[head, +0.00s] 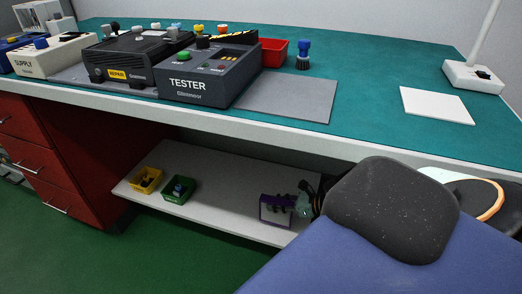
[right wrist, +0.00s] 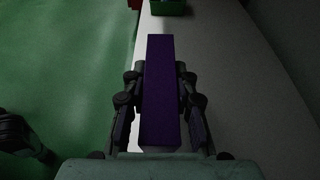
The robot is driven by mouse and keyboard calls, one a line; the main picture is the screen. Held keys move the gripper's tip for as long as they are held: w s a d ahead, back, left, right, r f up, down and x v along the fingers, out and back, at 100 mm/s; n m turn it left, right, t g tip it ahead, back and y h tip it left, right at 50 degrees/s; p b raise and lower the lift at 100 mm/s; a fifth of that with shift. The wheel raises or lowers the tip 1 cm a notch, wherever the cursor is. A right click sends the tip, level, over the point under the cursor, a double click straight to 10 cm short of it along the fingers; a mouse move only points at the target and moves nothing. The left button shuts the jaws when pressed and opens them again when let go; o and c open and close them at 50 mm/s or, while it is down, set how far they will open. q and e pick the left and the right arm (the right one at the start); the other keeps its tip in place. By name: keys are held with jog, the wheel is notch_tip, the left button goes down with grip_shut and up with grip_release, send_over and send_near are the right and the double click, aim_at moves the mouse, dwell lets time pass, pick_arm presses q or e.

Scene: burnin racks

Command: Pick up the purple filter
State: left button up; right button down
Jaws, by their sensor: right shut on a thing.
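The purple filter (head: 271,220) is at the front edge of the low shelf under the bench in the head view. In the right wrist view the filter (right wrist: 160,95) is a long purple block seen edge-on between the fingers. My right gripper (head: 284,208) reaches in from the right and is shut on the filter, with a finger on each side (right wrist: 160,100). I cannot tell whether the filter touches the shelf or is just above it. My left gripper is not in view.
The low shelf (head: 215,185) also holds a yellow bin (head: 147,180) and a green bin (head: 179,189) to the left. The bench top (head: 375,80) overhangs it, carrying a tester (head: 205,80), a red bin (head: 273,52) and a grey mat (head: 290,97). Red drawers (head: 40,150) stand at left.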

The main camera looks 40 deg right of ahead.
jog(key=s+d, duration=0.4)
jog(key=s, duration=0.4)
jog(key=shift+s+d, duration=0.2)
jog(key=shift+a, duration=0.15)
